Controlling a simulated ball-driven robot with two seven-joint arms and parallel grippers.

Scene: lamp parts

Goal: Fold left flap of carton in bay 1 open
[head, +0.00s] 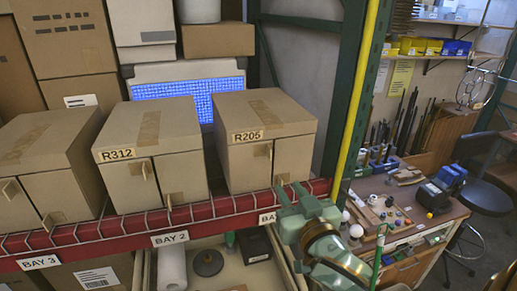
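The bay 1 carton (262,115), labelled R205, stands on the red-edged shelf at the right end of the carton row, above the partly hidden BAY 1 label (267,218). Its front has a left flap (246,167) and a right flap (293,158), which both look closed. A small tab sticks out near the seam between them. My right gripper (292,192) is just below and in front of the carton's lower front edge. Its fingers look apart, with nothing seen between them. My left gripper is not in view.
A similar carton labelled R312 (158,115) stands left, and another carton (40,145) stands farther left. A green upright (347,90) with a yellow edge rises at the right. The shelf lip (215,206) has wire mesh. A workbench (425,215) with small parts is beyond.

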